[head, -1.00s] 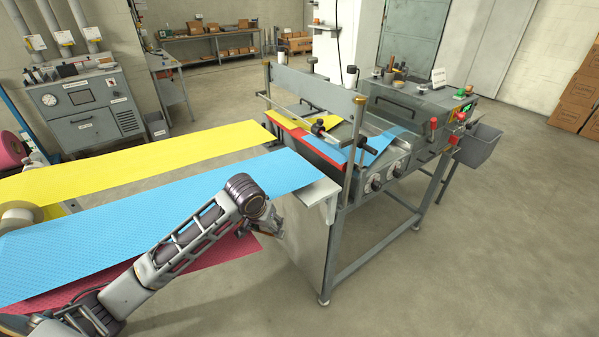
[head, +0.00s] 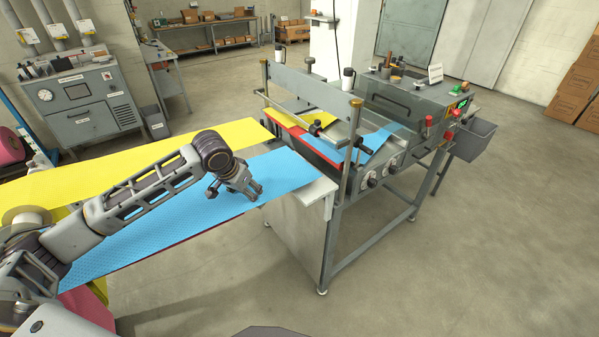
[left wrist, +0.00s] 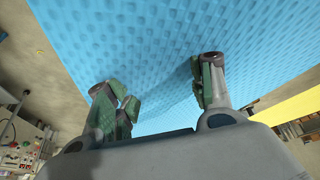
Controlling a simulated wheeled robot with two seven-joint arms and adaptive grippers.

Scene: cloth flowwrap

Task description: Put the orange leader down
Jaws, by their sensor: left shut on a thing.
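I see no orange leader in either view. My left gripper (head: 256,192) is over the near side of the blue sheet (head: 140,227), close to the table's front edge. In the left wrist view, the fingers (left wrist: 165,88) stand apart over the blue sheet (left wrist: 160,45), and one casts a shadow on it. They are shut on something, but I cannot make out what. My right gripper is not in view.
A yellow sheet (head: 200,143) runs behind the blue one. The grey machine (head: 310,86) stands to the right, its upright post and crossbar close to the sheet ends. Red, yellow and blue pieces lie in its infeed.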

